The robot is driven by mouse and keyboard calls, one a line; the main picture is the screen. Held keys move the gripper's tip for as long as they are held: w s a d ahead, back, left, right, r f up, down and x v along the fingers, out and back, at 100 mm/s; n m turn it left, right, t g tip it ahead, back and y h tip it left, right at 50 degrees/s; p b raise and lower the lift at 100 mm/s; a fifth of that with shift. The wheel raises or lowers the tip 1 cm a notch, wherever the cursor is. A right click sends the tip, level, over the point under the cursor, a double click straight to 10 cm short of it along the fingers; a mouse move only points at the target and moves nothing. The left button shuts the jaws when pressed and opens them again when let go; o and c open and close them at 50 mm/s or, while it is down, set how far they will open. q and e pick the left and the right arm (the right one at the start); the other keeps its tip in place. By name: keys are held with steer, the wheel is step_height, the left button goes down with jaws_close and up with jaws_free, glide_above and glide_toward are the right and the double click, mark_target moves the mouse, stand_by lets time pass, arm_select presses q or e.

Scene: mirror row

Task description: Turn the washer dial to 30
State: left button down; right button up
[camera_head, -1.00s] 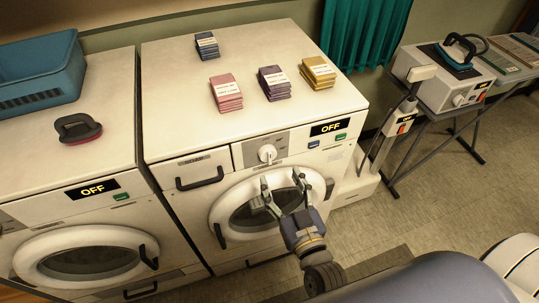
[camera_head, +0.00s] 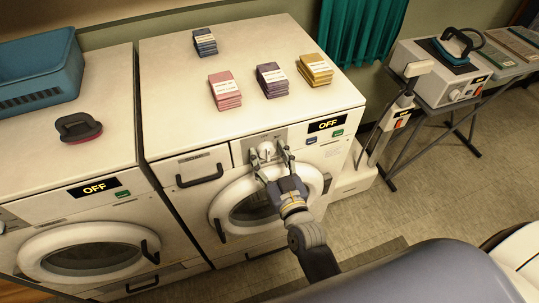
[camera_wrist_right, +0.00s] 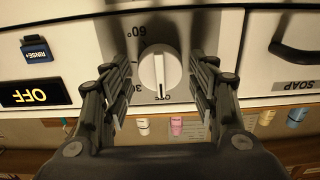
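The white washer dial (camera_head: 266,151) sits on the grey panel at the top front of the right-hand washer (camera_head: 185,130). In the right wrist view, which is upside down, the dial (camera_wrist_right: 160,72) shows close up with its dark line toward the OFF mark; the 30 and 60 marks show beside it. My right gripper (camera_head: 268,157) is open at the panel. In the wrist view its fingers (camera_wrist_right: 163,88) stand on either side of the dial with gaps, not touching it. The washer display (camera_head: 325,125) reads OFF. My left gripper is not in view.
The soap drawer handle (camera_head: 200,176) sticks out left of the dial, and the round washer door (camera_head: 262,205) is below. Stacks of coloured cloths, such as the pink one (camera_head: 224,90), lie on top. Another washer (camera_head: 90,200) stands at the left.

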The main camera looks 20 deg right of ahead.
steer(key=c, duration=0.7)
steer(key=shift+o, duration=0.2)
steer(key=shift+m, duration=0.4)
steer(key=shift+m+p, duration=0.45)
steer(key=shift+m, duration=0.15)
steer(key=m, duration=0.2)
steer(key=shift+d+m+p, duration=0.1)
steer(key=shift+m+p, duration=0.2)
steer(key=shift+p, duration=0.05)
steer(key=m, duration=0.5)
steer(key=shift+d+p, duration=0.1)
steer(key=shift+p, duration=0.2)
